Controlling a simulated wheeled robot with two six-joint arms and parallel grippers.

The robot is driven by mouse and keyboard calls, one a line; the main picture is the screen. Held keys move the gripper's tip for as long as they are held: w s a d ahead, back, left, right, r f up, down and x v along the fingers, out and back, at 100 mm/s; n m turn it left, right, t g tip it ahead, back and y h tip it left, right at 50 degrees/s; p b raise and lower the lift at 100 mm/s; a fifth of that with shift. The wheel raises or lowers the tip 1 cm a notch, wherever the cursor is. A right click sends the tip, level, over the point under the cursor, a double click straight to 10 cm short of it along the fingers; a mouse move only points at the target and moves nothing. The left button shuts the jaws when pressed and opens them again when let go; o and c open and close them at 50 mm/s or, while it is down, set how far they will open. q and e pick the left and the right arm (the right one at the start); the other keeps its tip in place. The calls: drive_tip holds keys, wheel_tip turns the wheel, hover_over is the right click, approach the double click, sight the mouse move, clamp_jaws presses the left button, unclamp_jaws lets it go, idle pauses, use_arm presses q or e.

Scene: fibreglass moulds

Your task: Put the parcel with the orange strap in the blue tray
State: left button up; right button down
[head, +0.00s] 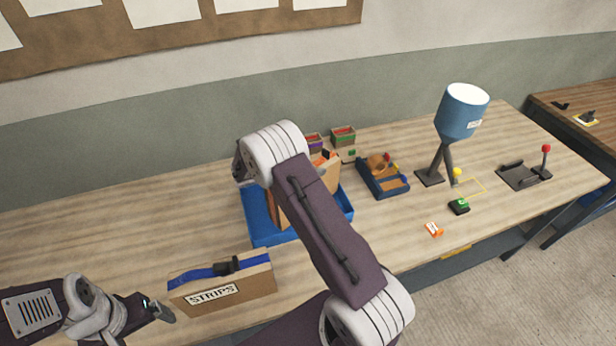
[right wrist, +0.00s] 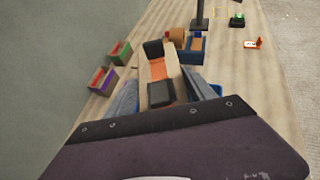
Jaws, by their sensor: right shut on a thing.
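The cardboard parcel with the orange strap (head: 331,177) shows partly behind my right arm, in or just over the blue tray (head: 259,231). In the right wrist view the parcel (right wrist: 158,70) has its orange strap and black fittings uppermost. My right gripper (right wrist: 160,97) is shut on it, with grey fingers on either side. I cannot tell whether the parcel touches the tray floor. A second parcel with a blue strap and a STRIPS label (head: 222,285) stands in front. My left gripper (head: 158,308) is beside its left end; its opening is unclear.
Two small boxes, one with a purple rim (head: 314,141) and one with a green rim (head: 343,137), stand behind the tray. The table's left part is clear.

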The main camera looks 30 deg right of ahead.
wheel_tip(320, 180, down, 4)
drive_tip(key=shift+s+f, duration=0.1)
drive_tip(key=shift+f, duration=0.05)
drive_tip(key=shift+c, duration=1.6)
unclamp_jaws()
drive_tip(key=shift+p, duration=0.3)
